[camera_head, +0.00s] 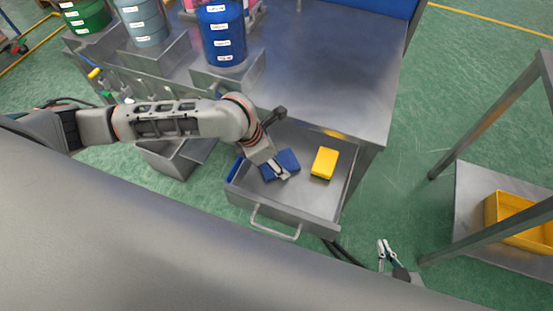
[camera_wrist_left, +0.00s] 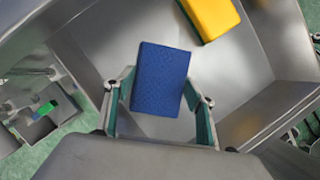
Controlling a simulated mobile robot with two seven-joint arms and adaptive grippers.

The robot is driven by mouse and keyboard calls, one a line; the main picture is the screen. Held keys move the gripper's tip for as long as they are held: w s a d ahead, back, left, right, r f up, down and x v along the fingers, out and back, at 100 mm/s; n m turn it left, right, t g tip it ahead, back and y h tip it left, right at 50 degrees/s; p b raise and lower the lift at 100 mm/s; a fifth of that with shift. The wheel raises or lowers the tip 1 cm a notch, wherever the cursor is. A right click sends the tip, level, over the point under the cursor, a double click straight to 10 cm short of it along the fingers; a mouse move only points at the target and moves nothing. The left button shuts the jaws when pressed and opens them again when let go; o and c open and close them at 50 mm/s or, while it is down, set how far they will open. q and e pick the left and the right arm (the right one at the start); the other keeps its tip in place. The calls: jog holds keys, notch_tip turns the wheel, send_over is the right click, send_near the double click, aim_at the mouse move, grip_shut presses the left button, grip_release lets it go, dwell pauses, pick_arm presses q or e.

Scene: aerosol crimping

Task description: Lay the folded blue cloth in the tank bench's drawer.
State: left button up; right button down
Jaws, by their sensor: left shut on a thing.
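The folded blue cloth (camera_head: 289,159) is in my left gripper (camera_head: 279,172), inside the outline of the open drawer (camera_head: 265,213) of the tank bench (camera_head: 335,85). In the left wrist view the cloth (camera_wrist_left: 160,79) sits between the two fingers of the left gripper (camera_wrist_left: 160,105), with the metal drawer floor (camera_wrist_left: 225,75) behind it. I cannot tell whether the cloth touches the floor. My right gripper (camera_head: 388,250) is low at the right, outside the drawer, empty, its fingers apart.
A yellow block (camera_head: 325,162) lies in the drawer, right of the cloth. A narrow blue item (camera_head: 235,169) is at the drawer's left side. A blue drum (camera_head: 222,35) stands on the bench. A table with a yellow bin (camera_head: 520,218) is at the right; green floor lies between.

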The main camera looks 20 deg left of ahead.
pick_arm(q)
jog(key=shift+f, duration=0.1)
jog(key=o, duration=1)
jog(key=p+v, duration=0.2)
jog(key=v, duration=1)
jog(key=shift+d, duration=0.1)
